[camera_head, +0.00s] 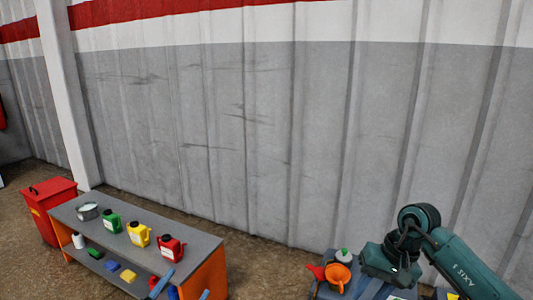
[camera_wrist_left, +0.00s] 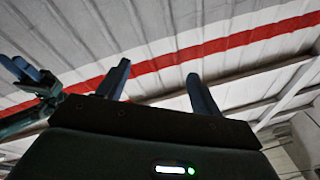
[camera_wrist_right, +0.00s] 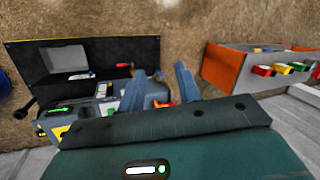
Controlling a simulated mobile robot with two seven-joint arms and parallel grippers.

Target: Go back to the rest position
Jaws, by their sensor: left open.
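My left gripper (camera_head: 189,281) shows as two blue fingertips at the bottom of the head view, in front of the bench. In the left wrist view its fingers (camera_wrist_left: 158,78) stand apart with nothing between them, pointing up toward the wall and roof. My right arm (camera_head: 455,262) comes in from the right in the head view; its fingers are hidden there.
A dark-panelled machine (camera_wrist_right: 85,60) shows in the right wrist view.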

